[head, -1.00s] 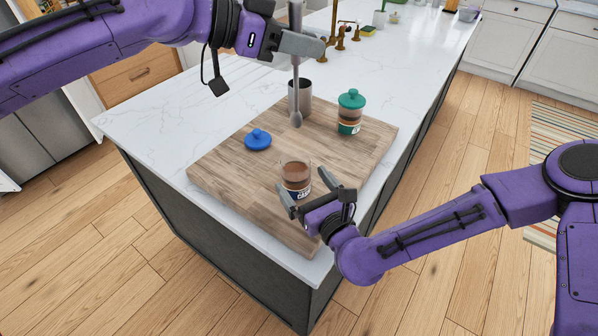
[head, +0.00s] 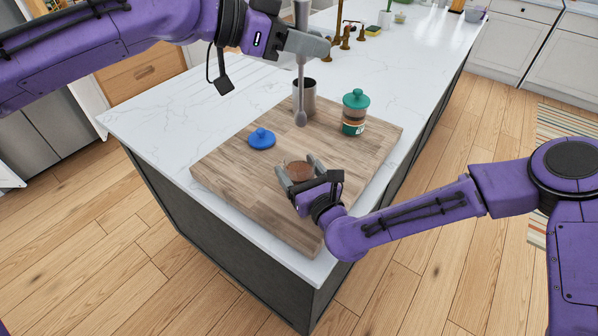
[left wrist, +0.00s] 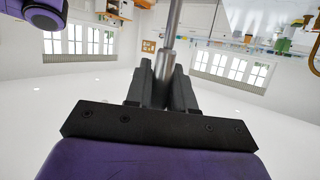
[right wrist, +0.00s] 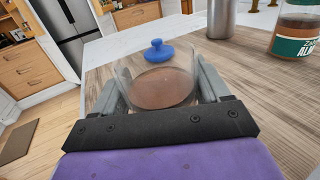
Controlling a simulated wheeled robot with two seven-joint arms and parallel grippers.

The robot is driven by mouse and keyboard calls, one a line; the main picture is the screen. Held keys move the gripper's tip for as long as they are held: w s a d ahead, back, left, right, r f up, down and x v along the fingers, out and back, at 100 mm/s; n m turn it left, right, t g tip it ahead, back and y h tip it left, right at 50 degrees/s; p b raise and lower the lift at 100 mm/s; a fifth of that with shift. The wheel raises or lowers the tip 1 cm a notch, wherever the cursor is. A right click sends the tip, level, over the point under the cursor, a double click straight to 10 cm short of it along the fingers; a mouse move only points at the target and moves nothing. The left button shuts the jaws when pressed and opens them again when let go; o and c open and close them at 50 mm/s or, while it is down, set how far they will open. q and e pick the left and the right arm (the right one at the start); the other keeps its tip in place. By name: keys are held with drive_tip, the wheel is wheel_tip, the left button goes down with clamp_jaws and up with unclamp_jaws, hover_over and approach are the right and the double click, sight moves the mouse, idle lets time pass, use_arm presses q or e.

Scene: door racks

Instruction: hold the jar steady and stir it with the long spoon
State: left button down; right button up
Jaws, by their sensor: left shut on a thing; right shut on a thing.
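The open jar (head: 297,171) of brown contents stands on the wooden board, partly hidden behind my right gripper. My right gripper (head: 299,176) is shut on the jar, one finger on each side; the right wrist view shows the brown surface inside the clear jar (right wrist: 160,88). My left gripper (head: 303,45) is shut on the long spoon (head: 301,90), high above the board. The spoon hangs upright with its bowl down, in the air behind the jar and apart from it. The spoon's handle (left wrist: 172,35) shows between the fingers in the left wrist view.
A blue lid (head: 261,139) lies on the wooden board (head: 235,165) left of the jar. A metal cup (head: 304,97) and a green-lidded jar (head: 354,112) stand farther back. The white counter (head: 150,120) is clear on the left.

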use_arm(q)
drive_tip(key=f, duration=0.6)
drive_tip(key=shift+a, duration=0.2)
wheel_tip(320, 180, down, 12)
idle(0.6)
idle(0.3)
